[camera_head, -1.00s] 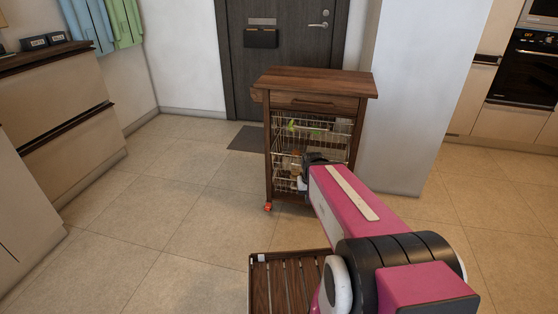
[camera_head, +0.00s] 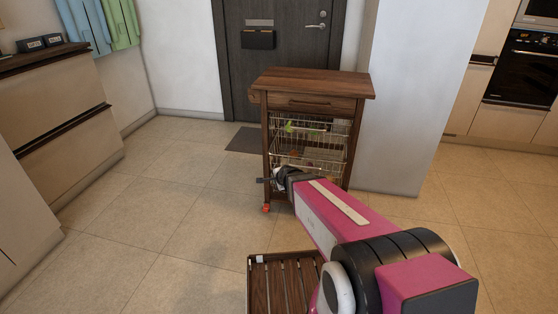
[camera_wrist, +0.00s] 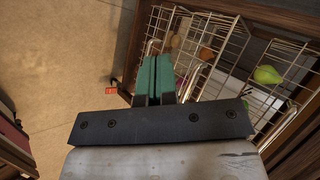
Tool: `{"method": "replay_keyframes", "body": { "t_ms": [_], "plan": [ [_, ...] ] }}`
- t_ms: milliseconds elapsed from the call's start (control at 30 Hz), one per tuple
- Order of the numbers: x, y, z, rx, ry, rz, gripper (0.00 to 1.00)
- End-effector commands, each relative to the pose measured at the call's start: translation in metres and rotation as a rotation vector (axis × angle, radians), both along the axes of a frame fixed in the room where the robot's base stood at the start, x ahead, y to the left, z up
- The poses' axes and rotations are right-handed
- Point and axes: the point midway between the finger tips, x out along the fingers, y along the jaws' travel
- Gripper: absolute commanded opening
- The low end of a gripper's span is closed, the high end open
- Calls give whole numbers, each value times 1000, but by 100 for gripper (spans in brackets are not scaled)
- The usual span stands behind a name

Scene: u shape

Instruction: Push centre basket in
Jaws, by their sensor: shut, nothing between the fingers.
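The wooden cart (camera_head: 312,84) stands against the wall beside the door and holds wire baskets. The upper basket (camera_head: 335,127) has a green item in it. The centre basket (camera_head: 318,156) is below it, its lower front partly hidden by my arm. In the wrist view the centre basket (camera_wrist: 205,73) holds orange and brown items and lies beside and beyond my fingertips. My gripper (camera_wrist: 154,62) is shut and empty, with its green fingers side by side near the basket's edge. I cannot tell whether they touch the wire. In the head view my gripper is at the cart's lower front left.
A dark door (camera_head: 283,60) with a mat (camera_head: 246,139) is behind the cart at left. A white wall (camera_head: 408,90) stands close on the right. Beige drawers (camera_head: 60,110) are at far left. The tiled floor left of the cart is clear.

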Motion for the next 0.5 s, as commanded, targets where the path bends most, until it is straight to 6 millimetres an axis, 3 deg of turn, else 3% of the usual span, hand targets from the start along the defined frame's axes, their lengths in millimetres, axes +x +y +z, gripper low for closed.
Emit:
{"method": "replay_keyframes", "body": {
  "t_ms": [33,200,500],
  "plan": [
    [15,7,-5,78,-34,-80,0],
    [47,20,-8,377,-152,-355,0],
    [84,27,-18,955,-365,-777,0]
  ]
}}
